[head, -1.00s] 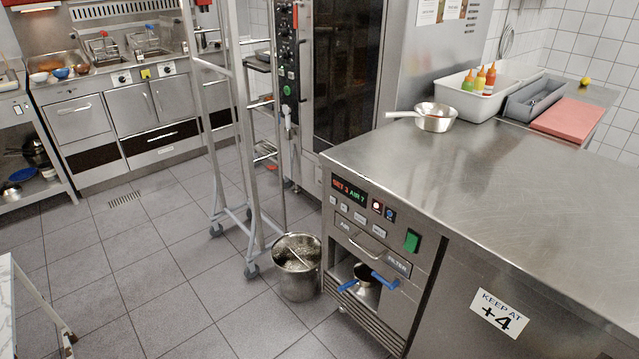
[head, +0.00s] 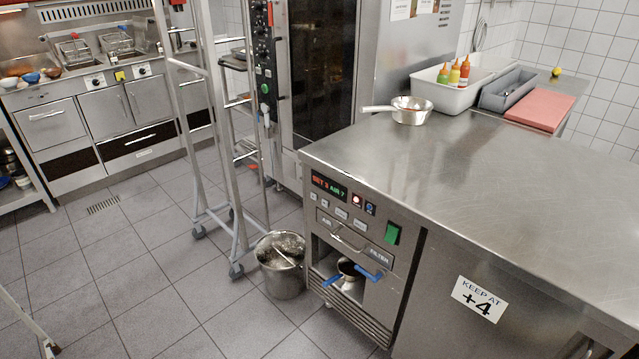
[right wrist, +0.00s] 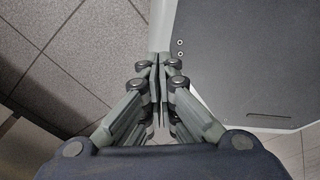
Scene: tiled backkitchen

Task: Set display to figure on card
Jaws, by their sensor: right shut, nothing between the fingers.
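The display (head: 328,185) is on the control panel at the front left of the steel counter. It reads "SET 3" in red and "AIR 7" in green. Beside it are a red-lit button (head: 357,199) and a blue-marked button (head: 370,208), with a row of small pale buttons (head: 341,213) below. The card (head: 479,299) is on the counter's front and reads "KEEP AT +4". My right gripper (right wrist: 158,92) is shut and empty in the right wrist view, above the tiled floor. Neither gripper shows in the head view.
A green switch (head: 393,233) and a handle are below the display. A metal bucket (head: 283,280) stands on the floor by the counter's left side, near a wheeled rack (head: 196,150). A pan (head: 410,112) sits on the countertop.

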